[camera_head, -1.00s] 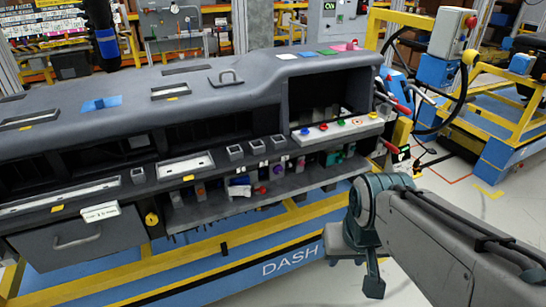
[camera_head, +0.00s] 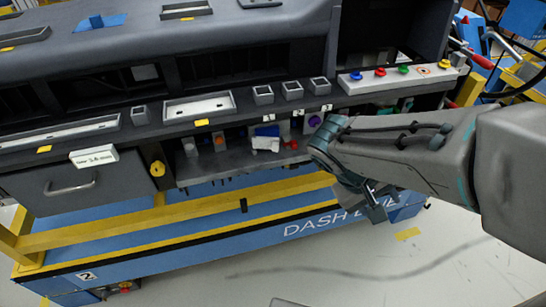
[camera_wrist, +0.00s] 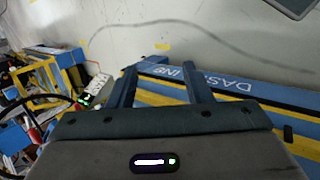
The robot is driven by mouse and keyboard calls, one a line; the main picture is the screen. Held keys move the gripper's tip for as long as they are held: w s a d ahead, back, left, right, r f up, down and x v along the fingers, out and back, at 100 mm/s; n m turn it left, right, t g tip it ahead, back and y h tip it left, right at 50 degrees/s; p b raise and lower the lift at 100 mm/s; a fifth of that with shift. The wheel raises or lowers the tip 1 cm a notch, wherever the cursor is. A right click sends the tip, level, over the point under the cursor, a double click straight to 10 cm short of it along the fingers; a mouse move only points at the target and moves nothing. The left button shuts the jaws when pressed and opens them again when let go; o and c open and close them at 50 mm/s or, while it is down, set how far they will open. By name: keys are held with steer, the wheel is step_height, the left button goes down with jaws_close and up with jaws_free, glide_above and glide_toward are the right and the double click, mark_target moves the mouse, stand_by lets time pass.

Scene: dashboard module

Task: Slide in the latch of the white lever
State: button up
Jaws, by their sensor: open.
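A small white and blue part (camera_head: 265,138) stands on the lower shelf of the dashboard, among several other small coloured parts; it may be the white lever, but it is too small to tell. I cannot make out its latch. My gripper (camera_head: 378,206) is to the right of and below this part in the head view, in front of the blue base with the DASH lettering. In the wrist view my gripper (camera_wrist: 157,72) is open and empty, its two fingers apart with floor and blue base beyond. The wrist view does not show the white part.
The grey dashboard (camera_head: 235,53) runs along the blue and yellow base frame (camera_head: 180,250). A white strip with coloured buttons (camera_head: 398,77) sits above my arm, which hides the shelf's right part. A drawer with a handle (camera_head: 70,187) is at left. The floor (camera_head: 400,275) in front is clear.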

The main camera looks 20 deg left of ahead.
steer(key=w+a+f+n+t+h+b, duration=0.2)
steer(key=w+a+f+n+t+b, duration=0.15)
steer(key=a, duration=0.35)
steer(key=n+t+y+b, duration=0.5)
steer(key=n+t+b, duration=0.15)
steer(key=t, duration=0.55)
glide_toward(274, 149)
steer(key=shift+m, duration=0.3)
steer(key=w, duration=0.2)
steer(key=w+d+b, duration=0.1)
steer(key=w, duration=0.5)
steer(key=shift+w+d+r+b, duration=0.1)
steer(key=shift+d+r+b, duration=0.05)
steer(key=shift+d+b, duration=0.15)
steer(key=c, duration=0.8)
